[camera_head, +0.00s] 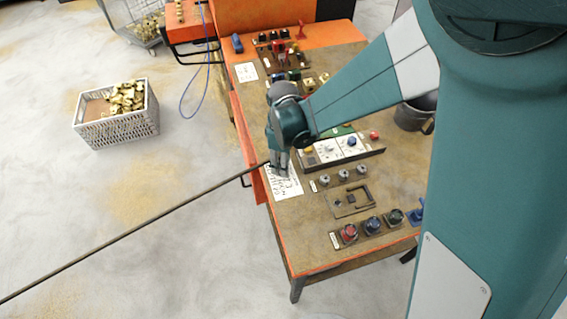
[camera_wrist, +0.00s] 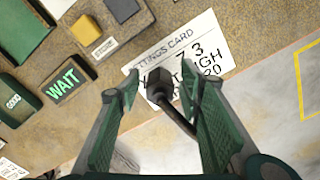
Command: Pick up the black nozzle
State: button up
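In the wrist view a black nozzle (camera_wrist: 160,88) with a blocky head lies between my two fingers. A thin dark stem runs from it toward the lower right, close to the right finger. My gripper (camera_wrist: 162,78) is open, with a visible gap on each side of the nozzle. Behind the nozzle is a white settings card (camera_wrist: 205,45), partly covered. In the head view my gripper (camera_head: 280,165) points down at the table's left edge, over the card (camera_head: 285,184). The nozzle head is hidden there. A long thin dark rod (camera_head: 130,236) runs from the gripper to the lower left.
The orange-edged table (camera_head: 320,248) holds a control panel (camera_head: 340,150), several knobs (camera_head: 372,224) and small fittings. A white crate of brass parts (camera_head: 118,130) stands on the floor at left. Open floor surrounds it.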

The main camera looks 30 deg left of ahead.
jog(key=shift+c, duration=0.4)
jog(key=c, duration=1)
jog(key=shift+r, duration=0.2)
jog(key=shift+r+p, duration=0.4)
jog(key=shift+r, duration=4.4)
